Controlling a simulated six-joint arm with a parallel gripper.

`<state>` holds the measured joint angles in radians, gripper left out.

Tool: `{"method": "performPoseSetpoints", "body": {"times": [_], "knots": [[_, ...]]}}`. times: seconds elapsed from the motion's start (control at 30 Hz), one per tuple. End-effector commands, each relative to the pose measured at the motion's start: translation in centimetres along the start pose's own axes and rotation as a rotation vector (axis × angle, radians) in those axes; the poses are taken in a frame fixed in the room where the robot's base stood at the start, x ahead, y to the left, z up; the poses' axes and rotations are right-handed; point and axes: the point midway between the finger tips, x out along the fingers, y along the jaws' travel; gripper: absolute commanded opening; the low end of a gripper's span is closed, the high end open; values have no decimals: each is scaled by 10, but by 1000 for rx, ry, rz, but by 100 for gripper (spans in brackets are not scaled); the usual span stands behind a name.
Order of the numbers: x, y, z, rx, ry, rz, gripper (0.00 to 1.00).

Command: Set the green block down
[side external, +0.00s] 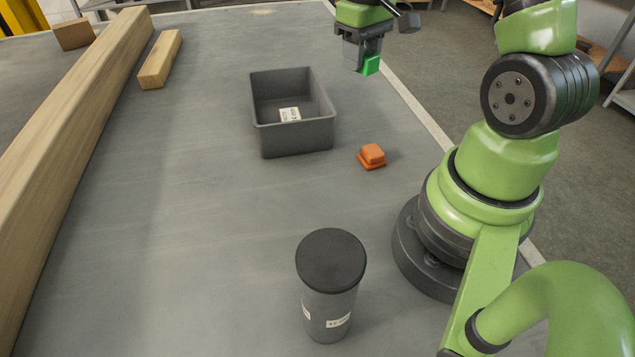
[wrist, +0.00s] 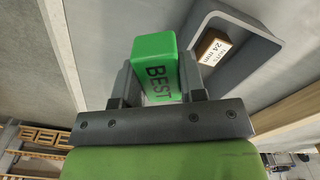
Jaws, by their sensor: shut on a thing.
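The green block (side external: 371,65) is held in my gripper (side external: 362,67) above the grey table, to the right of the grey bin. In the wrist view the green block (wrist: 155,66) shows dark lettering reading "BEST" and sits between the two fingers of my gripper (wrist: 157,80), which is shut on it. The lower part of the block in the side view is clear of the table surface, but its exact height is hard to tell.
A grey open bin (side external: 295,140) holds a small labelled item (side external: 289,114). An orange block (side external: 372,156) lies right of the bin. A dark-lidded canister (side external: 330,262) stands in front. A long wooden beam (side external: 75,130) and a short wood piece (side external: 160,60) lie left. The table's middle is clear.

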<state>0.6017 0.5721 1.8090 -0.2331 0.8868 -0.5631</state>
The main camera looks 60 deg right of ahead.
Motion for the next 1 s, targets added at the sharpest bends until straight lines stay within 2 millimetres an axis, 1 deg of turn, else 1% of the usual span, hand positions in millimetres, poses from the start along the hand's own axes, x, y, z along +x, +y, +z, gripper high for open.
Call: {"method": "performPoseSetpoints", "body": {"times": [0.03, 0.17, 0.2, 0.3, 0.4, 0.5, 0.63, 0.7, 0.9, 1.0], "knots": [[0, -18, 0, -91, 0, 0, 14], [-1, -66, 8, -367, -1, 0, 14], [0, -81, 13, -456, -1, 0, 14], [0, -112, 26, -661, -1, 0, 14], [0, -133, 38, -817, 0, 0, 14], [0, -149, 48, -937, 1, 0, 14], [1, -164, 61, -1070, 0, 0, 14], [13, -163, 61, -1067, -5, -2, 14], [38, -162, 60, -1060, -6, -2, 14], [47, -162, 60, -1059, -3, -2, 14]]}}
